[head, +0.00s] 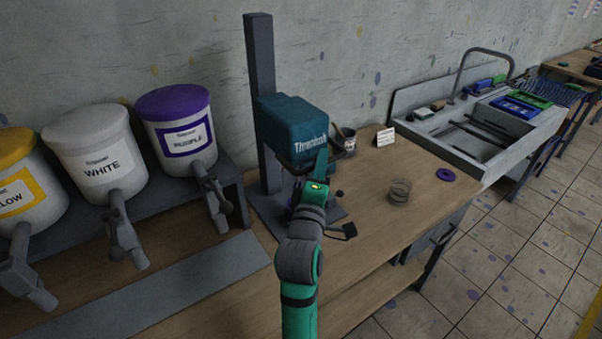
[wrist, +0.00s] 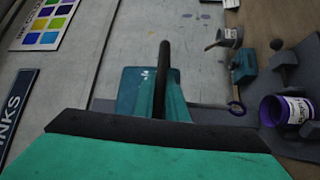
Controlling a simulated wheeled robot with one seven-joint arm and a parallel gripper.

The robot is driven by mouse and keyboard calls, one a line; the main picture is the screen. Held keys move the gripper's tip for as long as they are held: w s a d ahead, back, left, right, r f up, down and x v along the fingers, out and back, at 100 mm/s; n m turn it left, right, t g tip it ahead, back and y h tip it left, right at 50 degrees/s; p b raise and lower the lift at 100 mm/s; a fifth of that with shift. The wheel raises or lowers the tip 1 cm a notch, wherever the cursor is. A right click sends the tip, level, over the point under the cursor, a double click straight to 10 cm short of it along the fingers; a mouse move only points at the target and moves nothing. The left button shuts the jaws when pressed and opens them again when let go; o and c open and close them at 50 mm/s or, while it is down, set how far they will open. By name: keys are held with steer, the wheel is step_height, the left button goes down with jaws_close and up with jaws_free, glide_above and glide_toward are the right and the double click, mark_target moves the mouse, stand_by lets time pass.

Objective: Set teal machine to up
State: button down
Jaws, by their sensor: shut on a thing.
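The teal machine (head: 292,128) stands on the wooden workbench, its teal head mounted on a dark upright column. In the head view my gripper (head: 319,176) is at the front of the machine, just below its head, and hides part of it. In the wrist view the fingers of my gripper (wrist: 165,100) are shut on a dark bar (wrist: 163,58), which looks like the machine's lever. A teal block of the machine (wrist: 132,88) shows just behind the fingers. Where the bar joins the machine is hidden.
White, purple-lidded and yellow-lidded tubs (head: 95,150) stand at the left. A wire coil (head: 399,191), a purple ring (head: 445,174), a small can (head: 347,138) and a sign card (head: 385,137) are on the bench. A grey sink unit (head: 480,135) is at the right.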

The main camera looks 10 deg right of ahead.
steer(key=shift+r, duration=0.5)
steer(key=c, duration=1.8)
jaws_free()
steer(key=shift+s+f, duration=0.1)
steer(key=shift+f, duration=0.1)
steer(key=shift+s+a, duration=0.15)
steer(key=shift+s, duration=0.15)
steer(key=v, duration=1)
